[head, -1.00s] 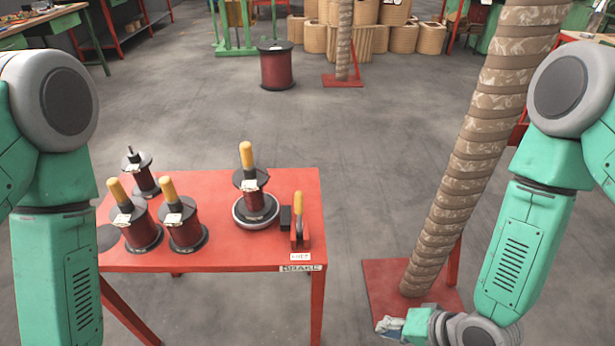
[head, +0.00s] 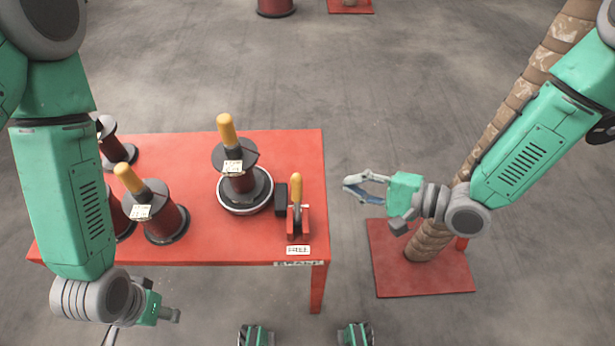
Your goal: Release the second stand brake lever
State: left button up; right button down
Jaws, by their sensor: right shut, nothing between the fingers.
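The brake lever (head: 295,188) has a yellow handle and stands nearly upright in a red bracket at the right end of the red table (head: 262,247). A small white label (head: 298,250) lies in front of it; its text is too small to read surely. My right gripper (head: 346,187) is to the right of the lever, apart from it, with fingers pointing left. It is shut and empty. My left gripper (head: 176,316) hangs at the lower left, in front of the table, away from the lever. Its fingers are partly hidden, so its opening is unclear.
A spool with a yellow handle (head: 226,130) stands on a round turntable (head: 245,208) left of the lever, with a black block between. Several more spools (head: 165,220) stand further left. A wrapped column on a red base plate (head: 425,284) stands behind my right arm.

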aim_at(297, 200)
jog(key=b+x, duration=0.2)
jog(key=x, duration=0.7)
jog(key=shift+w+a+f, duration=0.15)
jog(key=shift+a+f, duration=0.05)
jog(key=shift+f, duration=0.05)
jog(key=shift+s+a+r, duration=0.3)
jog(key=shift+s+r, duration=0.1)
jog(key=shift+s, duration=0.2)
jog(key=shift+s+a+r, duration=0.3)
jog(key=shift+s+r, duration=0.1)
jog(key=shift+s, duration=0.2)
pick_arm(q)
jog(key=shift+f, duration=1.2)
pick_arm(e)
jog(key=shift+s+r, duration=0.25)
jog(key=shift+s, duration=0.1)
jog(key=shift+r, duration=0.1)
jog(key=shift+s+r, duration=0.15)
jog(key=shift+s, duration=0.1)
pick_arm(q)
jog(key=shift+s, duration=0.65)
